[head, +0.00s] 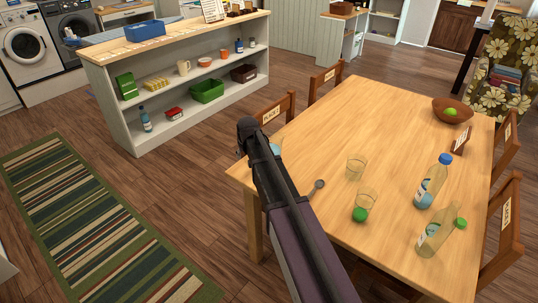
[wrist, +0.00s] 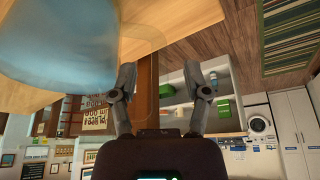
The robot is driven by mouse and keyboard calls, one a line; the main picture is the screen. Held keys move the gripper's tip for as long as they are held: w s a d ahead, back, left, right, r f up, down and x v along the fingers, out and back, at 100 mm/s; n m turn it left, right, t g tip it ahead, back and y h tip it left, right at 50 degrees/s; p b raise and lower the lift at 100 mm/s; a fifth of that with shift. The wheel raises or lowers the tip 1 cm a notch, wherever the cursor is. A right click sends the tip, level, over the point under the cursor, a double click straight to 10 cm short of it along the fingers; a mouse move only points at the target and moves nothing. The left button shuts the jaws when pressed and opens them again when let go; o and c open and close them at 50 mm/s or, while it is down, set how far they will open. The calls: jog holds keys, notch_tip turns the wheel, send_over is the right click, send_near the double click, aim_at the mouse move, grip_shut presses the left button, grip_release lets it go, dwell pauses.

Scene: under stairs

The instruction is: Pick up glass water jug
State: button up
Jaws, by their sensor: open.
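The glass water jug looks large and pale blue in the upper left of the wrist view (wrist: 65,45), very close to the camera. A faint clear outline reaches from it toward the space between my fingers. In the head view, only a small pale blue patch (head: 276,149) shows beside my arm at the table's near left edge; my arm hides the rest. My gripper (wrist: 160,72) is open, its two fingers spread apart, with nothing clearly held. In the head view the gripper itself is hidden behind my arm. I cannot tell whether a finger touches the jug.
A spoon (head: 318,186) lies near my arm. A wooden bowl (head: 453,110) sits at the far right. Chairs surround the table; a white shelf (head: 130,118) stands left.

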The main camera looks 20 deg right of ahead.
grip_shut()
jog(key=shift+r+p, duration=0.4)
jog(key=shift+p, duration=0.05)
dwell(0.7)
jog(key=shift+r+p, duration=1.45)
jog(key=shift+r, duration=0.05)
jog(key=shift+s+d+f, duration=0.1)
jog(key=shift+s+d, duration=0.15)
jog(key=shift+d, duration=0.15)
jog(key=s+d+r+p, duration=0.1)
jog(key=s+d, duration=0.6)
jog(key=d, duration=0.5)
jog(key=shift+s+d+r, duration=0.15)
jog(key=shift+d, duration=0.25)
jog(key=shift+s+d, duration=0.1)
jog(key=shift+d, duration=0.05)
